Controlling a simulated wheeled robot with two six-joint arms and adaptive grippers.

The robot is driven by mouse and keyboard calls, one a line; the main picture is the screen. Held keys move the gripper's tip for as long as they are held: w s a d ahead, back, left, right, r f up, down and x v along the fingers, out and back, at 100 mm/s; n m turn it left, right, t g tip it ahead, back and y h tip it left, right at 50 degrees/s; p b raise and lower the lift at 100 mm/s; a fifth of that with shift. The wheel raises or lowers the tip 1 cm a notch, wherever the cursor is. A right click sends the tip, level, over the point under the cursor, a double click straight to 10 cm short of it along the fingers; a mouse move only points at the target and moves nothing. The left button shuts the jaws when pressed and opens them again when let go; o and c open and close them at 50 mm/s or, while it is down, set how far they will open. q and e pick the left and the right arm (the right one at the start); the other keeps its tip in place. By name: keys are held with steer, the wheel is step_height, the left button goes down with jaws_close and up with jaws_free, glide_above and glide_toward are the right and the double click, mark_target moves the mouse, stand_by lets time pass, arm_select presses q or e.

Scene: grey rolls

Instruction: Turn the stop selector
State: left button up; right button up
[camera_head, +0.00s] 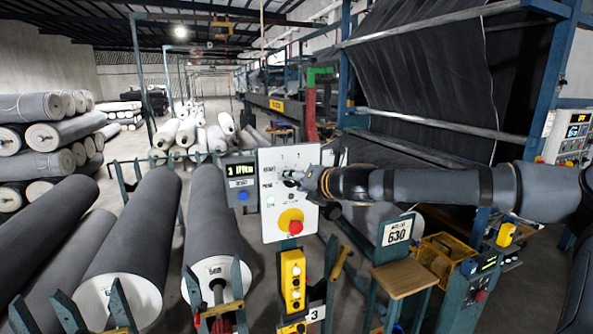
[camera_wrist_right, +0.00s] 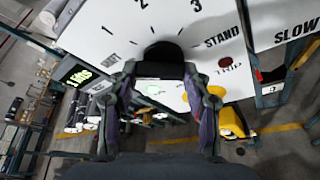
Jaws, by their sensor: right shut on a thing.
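A white control panel (camera_head: 272,208) stands upright in the middle of the head view. My right gripper (camera_head: 308,181) reaches its face from the right and is shut on the selector knob. In the right wrist view the dark selector knob (camera_wrist_right: 163,50) sits between the fingertips of this gripper (camera_wrist_right: 160,78). My left gripper is not in view.
A red button on a yellow base (camera_head: 291,220) sits low on the panel. A yellow push-button box (camera_head: 293,277) hangs below it. Large grey rolls (camera_head: 135,235) lie at left. A sign reading 630 (camera_head: 396,232) and a yellow basket (camera_head: 440,258) stand at right.

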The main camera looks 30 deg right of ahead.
steer(key=shift+n+p, duration=0.5)
steer(key=shift+p, duration=0.05)
steer(key=shift+h, duration=0.3)
steer(key=o, duration=1.2)
steer(key=shift+c, duration=0.2)
step_height(320, 180, up, 10)
steer(key=shift+a+f, duration=0.15)
steer(key=shift+f, duration=0.1)
steer(key=shift+r, duration=0.25)
